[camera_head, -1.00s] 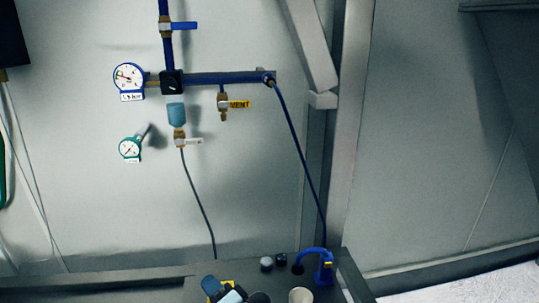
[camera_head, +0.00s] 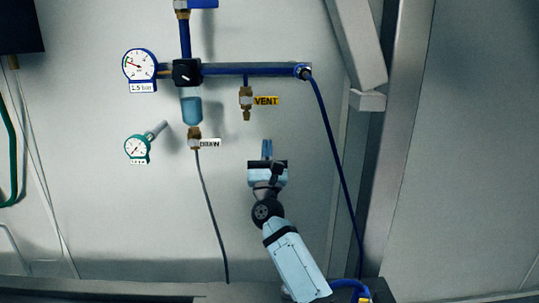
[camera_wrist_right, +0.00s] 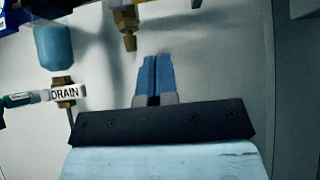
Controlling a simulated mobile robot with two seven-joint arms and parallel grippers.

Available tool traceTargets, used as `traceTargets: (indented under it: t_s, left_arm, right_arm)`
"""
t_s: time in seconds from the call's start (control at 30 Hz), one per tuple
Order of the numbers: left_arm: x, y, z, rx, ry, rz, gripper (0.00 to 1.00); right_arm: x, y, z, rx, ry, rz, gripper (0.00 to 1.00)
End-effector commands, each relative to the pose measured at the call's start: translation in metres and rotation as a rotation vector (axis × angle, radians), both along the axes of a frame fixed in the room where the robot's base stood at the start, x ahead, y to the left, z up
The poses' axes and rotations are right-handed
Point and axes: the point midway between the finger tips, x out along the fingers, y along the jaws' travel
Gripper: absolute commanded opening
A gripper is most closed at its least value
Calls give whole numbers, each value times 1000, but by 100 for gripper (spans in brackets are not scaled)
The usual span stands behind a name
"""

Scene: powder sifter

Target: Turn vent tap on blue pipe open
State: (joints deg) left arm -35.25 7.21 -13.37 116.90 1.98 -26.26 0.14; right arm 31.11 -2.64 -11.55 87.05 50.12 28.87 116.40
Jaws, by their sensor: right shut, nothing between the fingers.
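The vent tap (camera_head: 246,100) is a brass fitting hanging below the horizontal blue pipe (camera_head: 235,69), with a yellow VENT handle (camera_head: 265,100) pointing right. My right gripper (camera_head: 267,150) is below and slightly right of the vent tap, apart from it, pointing up with its blue fingers shut and empty. In the right wrist view the shut fingers (camera_wrist_right: 154,78) sit below the brass tap end (camera_wrist_right: 128,30), with a gap between. The yellow handle is not clearly seen there. My left gripper is not in view.
A brass drain tap (camera_head: 195,138) with a white DRAIN label hangs left under a blue bowl (camera_head: 191,110). Gauges (camera_head: 140,66) are on the left. A thin blue hose (camera_head: 336,160) runs down at right, before a grey post (camera_head: 398,150). Bare wall surrounds the gripper.

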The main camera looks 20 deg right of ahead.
Motion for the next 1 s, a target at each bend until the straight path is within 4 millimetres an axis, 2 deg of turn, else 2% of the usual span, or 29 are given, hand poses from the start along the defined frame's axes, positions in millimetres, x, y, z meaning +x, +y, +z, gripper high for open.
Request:
traceTargets:
  t_s: [0.03,0.23,0.43,0.6,1.0]
  left_arm:
    - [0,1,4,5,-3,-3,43]
    - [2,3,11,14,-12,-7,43]
    - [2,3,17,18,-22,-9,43]
    - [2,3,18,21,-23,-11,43]
    - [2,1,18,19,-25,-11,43]
  right_arm:
    - [8,-3,12,0,-1,-1,0]
    - [36,-11,41,-2,-1,-1,0]
    - [35,-10,68,-1,0,-1,0]
    - [35,-10,76,-2,2,-1,0]
    - [36,-10,76,-6,2,-1,0]
